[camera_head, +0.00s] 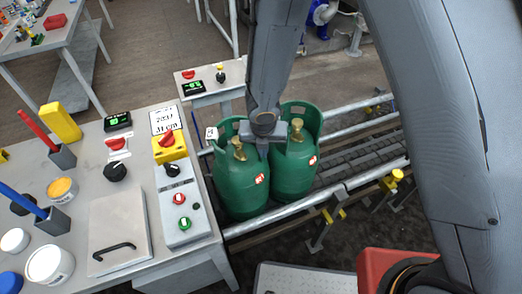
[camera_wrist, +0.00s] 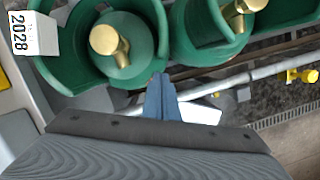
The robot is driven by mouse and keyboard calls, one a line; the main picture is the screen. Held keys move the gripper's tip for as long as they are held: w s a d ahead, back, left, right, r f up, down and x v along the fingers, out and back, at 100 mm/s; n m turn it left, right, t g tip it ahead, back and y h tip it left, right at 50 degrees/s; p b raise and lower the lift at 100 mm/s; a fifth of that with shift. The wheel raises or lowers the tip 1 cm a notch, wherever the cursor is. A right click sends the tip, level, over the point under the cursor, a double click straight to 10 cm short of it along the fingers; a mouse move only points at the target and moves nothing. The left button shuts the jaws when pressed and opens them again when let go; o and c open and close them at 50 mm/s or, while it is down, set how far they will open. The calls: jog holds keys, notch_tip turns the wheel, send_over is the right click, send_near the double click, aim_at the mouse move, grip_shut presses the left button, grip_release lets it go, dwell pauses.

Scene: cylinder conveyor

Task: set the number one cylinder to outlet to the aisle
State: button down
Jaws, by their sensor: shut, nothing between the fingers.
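Two green gas cylinders with brass valves stand upright side by side on the conveyor: the left cylinder (camera_head: 240,190) and the right cylinder (camera_head: 293,178). I cannot tell which is number one. A white tag reading 2028 (camera_wrist: 33,33) is at the left cylinder's collar. In the wrist view the left brass valve (camera_wrist: 105,40) sits inside its open collar, and the right valve (camera_wrist: 240,8) is partly cut off at the top edge. My gripper (camera_head: 262,150) is shut and empty, close in front of the two cylinders; its fingertips (camera_wrist: 160,82) appear between the collars.
A control table (camera_head: 100,215) with knobs, a button box (camera_head: 178,205) and containers stands on the left. The conveyor's metal rail (camera_head: 345,188) runs along the near side of the cylinders. Conveyor rollers (camera_head: 355,160) to the right are empty.

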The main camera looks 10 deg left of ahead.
jog(key=s+d+r+p, duration=0.1)
jog(key=s+r+p, duration=0.4)
jog(key=r, duration=0.5)
jog(key=m+g+y+b, duration=0.2)
jog(key=m+g+y, duration=0.1)
jog(key=m+y, duration=0.55)
send_over(243, 179)
jog(key=s, duration=0.2)
jog(key=shift+m+h, duration=0.55)
jog(key=shift+h, duration=0.1)
jog(key=f, duration=1.6)
jog(key=shift+a+f, duration=0.3)
jog(key=shift+a, duration=0.1)
jog(key=shift+w+a+f+p, duration=0.1)
jog(key=shift+w+a+p, duration=0.25)
jog(key=shift+a, duration=0.25)
